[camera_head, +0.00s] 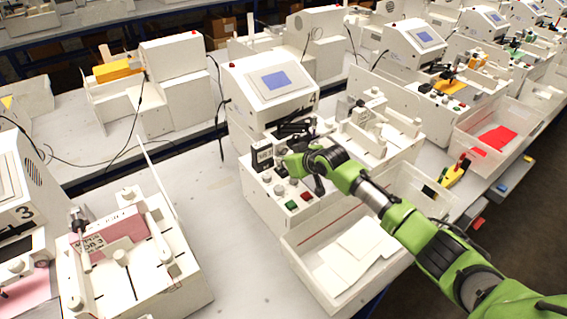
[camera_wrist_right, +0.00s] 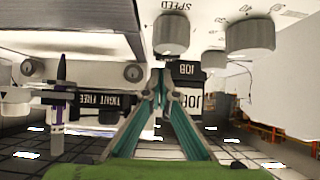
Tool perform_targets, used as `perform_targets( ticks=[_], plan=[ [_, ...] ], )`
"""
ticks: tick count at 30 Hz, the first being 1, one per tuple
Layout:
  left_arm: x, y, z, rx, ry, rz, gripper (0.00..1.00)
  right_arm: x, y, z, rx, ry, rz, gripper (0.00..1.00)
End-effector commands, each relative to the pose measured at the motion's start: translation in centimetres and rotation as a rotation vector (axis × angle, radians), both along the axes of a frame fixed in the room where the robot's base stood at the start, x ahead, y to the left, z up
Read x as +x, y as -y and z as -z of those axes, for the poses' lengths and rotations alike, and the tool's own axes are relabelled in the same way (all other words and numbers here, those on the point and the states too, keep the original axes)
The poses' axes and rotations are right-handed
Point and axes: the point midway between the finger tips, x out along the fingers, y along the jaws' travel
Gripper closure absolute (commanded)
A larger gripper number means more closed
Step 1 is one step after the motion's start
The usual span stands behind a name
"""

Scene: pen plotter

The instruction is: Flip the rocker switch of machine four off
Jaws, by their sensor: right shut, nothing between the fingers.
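I cannot pick out the rocker switch for certain. My right gripper is over this panel; its fingers are mostly hidden by my wrist in the head view. In the right wrist view the gripper (camera_wrist_right: 160,82) is shut and empty, its tips beside a black block marked JOB (camera_wrist_right: 190,101). My left gripper is not in view.
A clear tray (camera_head: 300,262) with white sheets stands in front of the panel, under my right forearm. Machine 3 (camera_head: 27,212) and its pen bed are at left. Grey knobs (camera_wrist_right: 171,35) rise close to the fingers in the wrist view. The table between machines is clear.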

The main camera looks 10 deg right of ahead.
Motion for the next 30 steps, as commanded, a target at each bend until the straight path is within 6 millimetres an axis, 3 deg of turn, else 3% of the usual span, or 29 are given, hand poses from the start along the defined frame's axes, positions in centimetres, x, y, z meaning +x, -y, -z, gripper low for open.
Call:
perform_targets(
  ticks=[11,24,30],
  plan=[
    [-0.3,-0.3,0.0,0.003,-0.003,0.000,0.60,-1.3,0.6,-1.0,0.000,0.001,0.000,1.00],
    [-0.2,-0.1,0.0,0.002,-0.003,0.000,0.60,-7.0,2.9,-5.5,-0.003,0.001,-0.001,1.00],
    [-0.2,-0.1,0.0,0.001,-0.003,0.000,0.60,-8.6,3.6,-6.8,-0.001,0.001,0.000,1.00]
  ],
)
